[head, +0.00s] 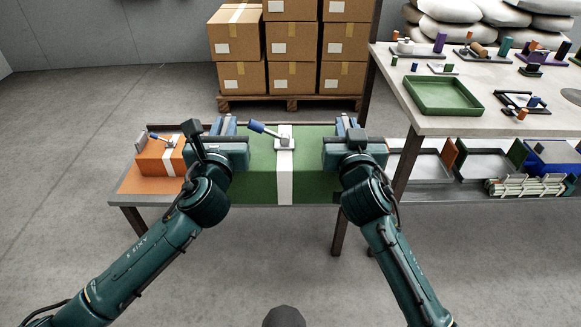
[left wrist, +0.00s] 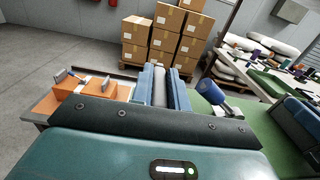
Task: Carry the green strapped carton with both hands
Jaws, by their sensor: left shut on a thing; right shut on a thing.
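The green strapped carton (head: 262,184) sits at the middle of the low bench in the head view, with a white strap over it and a blue-handled tool on a white plate on top. My left gripper (head: 223,126) is shut at its left side. My right gripper (head: 347,124) is shut at its right side. Both wrists partly cover the carton's sides, so the exact grip points are hidden. In the left wrist view the fingers (left wrist: 165,88) close on a narrow grey part, and the green carton (left wrist: 205,112) shows to their right.
An orange carton (head: 154,158) with a similar tool stands on the low bench (head: 128,186) to the left. Stacked brown boxes (head: 292,42) stand on a pallet behind. A table (head: 448,122) with a green tray (head: 443,94) is close on the right. The floor at left is clear.

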